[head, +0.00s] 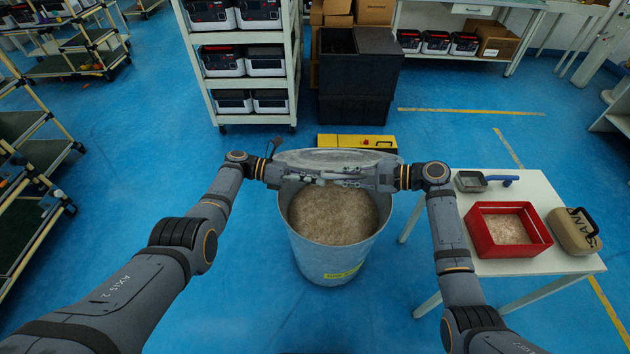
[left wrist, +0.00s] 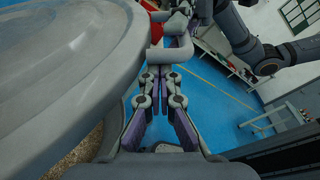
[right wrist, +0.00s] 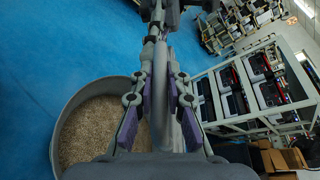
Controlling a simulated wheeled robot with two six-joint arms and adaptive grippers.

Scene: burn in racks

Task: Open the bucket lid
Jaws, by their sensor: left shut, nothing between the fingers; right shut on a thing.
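The grey bucket (head: 318,258) stands on the floor in front of me, its top open over sandy contents (head: 335,215). The grey lid (head: 345,156) is tilted up at the bucket's far side, behind my grippers; it fills the left of the left wrist view (left wrist: 60,70). My right gripper (head: 345,178) is shut on a grey piece of the lid (right wrist: 160,90); I cannot tell whether this is handle or rim. My left gripper (head: 302,177) is shut and empty beside the lid, near a grey bracket-like handle (left wrist: 172,53). The grippers overlap in the head view.
A white table (head: 500,183) at right holds a red tray (head: 483,240), a tan canister (head: 572,235) and a scoop (head: 472,181). A yellow case (head: 357,142), black bins (head: 355,75) and a white rack (head: 200,75) stand behind the bucket. Blue floor is clear on its left.

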